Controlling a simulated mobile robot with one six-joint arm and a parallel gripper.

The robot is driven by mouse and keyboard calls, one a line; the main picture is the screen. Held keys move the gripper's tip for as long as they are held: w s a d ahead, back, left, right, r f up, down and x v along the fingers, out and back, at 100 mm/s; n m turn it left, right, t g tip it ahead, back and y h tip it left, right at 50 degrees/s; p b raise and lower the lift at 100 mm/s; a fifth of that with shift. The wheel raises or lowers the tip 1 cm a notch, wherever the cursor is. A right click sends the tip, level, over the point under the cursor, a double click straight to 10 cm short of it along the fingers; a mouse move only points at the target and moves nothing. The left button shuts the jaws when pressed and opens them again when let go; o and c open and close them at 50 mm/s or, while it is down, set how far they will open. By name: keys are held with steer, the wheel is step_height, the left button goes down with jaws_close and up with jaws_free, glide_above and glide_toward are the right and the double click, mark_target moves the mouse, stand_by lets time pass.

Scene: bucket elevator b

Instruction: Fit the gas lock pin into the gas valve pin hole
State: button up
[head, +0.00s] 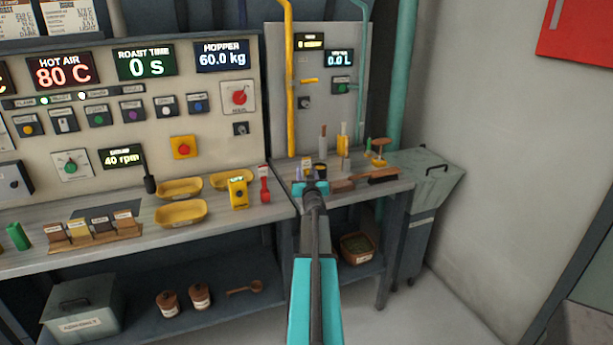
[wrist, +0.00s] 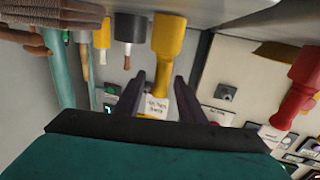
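A yellow pin-like piece with a white tag, apparently the gas lock pin (wrist: 168,38), shows in the wrist view, which is upside down. My gripper (wrist: 160,80) is open, with its two dark fingers apart on either side of the piece's narrower part and tag; no firm grip shows. In the head view my gripper (head: 312,187) is over the right-hand bench, and my arm hides most of what is below it. The yellow gas pipe (head: 290,100) has a small yellow handle (head: 307,80) on the grey panel. I cannot make out the pin hole.
A red tagged piece (head: 264,184) and a yellow meter (head: 237,192) stand left of my gripper. Brushes (head: 383,175), a dark cup (head: 320,170) and upright tools crowd the right bench. The panel (head: 330,120) rises behind them.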

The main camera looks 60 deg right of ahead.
steer(key=shift+w+d, duration=0.1)
stand_by(0.5)
jaws_close()
